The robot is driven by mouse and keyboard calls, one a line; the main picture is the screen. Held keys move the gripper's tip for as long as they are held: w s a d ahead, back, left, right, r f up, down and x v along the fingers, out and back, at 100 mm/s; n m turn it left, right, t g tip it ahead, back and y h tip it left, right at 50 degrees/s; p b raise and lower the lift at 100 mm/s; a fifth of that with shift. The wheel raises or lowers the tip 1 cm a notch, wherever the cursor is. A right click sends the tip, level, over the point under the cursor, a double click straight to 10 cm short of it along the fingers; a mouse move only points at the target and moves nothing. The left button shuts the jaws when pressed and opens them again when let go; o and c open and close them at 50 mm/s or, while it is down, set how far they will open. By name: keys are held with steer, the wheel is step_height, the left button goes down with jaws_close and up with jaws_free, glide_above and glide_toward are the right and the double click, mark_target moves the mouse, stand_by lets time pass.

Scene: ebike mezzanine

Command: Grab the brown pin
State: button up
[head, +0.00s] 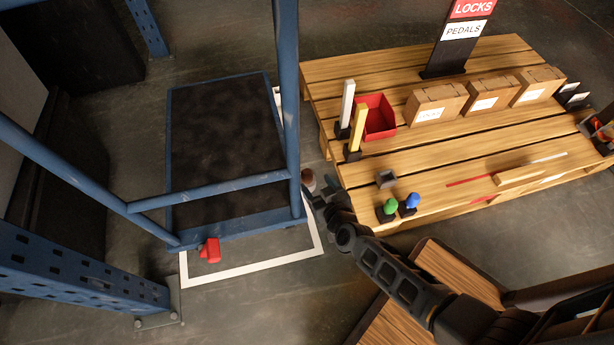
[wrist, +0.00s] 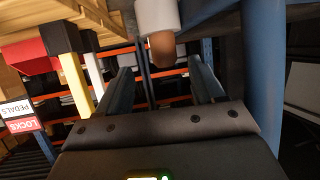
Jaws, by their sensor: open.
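The brown pin (head: 308,178) shows in the head view as a small brown rounded shape just beside the blue post, at the end of my arm. In the wrist view a brown rounded end (wrist: 162,50) joins a white part (wrist: 157,16) near the top centre. My gripper (head: 318,192) is beside it; in the wrist view its two fingers (wrist: 160,78) are spread apart. The brown end shows in the gap between them, toward the tips. I cannot tell whether a finger touches it or what supports it.
A blue-framed cart (head: 225,240) stands close left of my gripper. On the wooden pallet table (head: 450,185) are green (head: 390,206) and blue (head: 412,200) pins, an empty-looking grey holder (head: 386,179), a red bin (head: 376,115), upright yellow and white bars, and cardboard boxes (head: 435,103).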

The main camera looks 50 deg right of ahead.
mark_target(309, 178)
steer(key=b+x, duration=0.1)
steer(key=x, duration=0.1)
steer(key=b+x, duration=0.1)
steer(key=x, duration=0.2)
steer(key=shift+w+a, duration=0.2)
steer(key=shift+w, duration=0.05)
steer(key=c, duration=1.2)
steer(key=shift+r, duration=0.1)
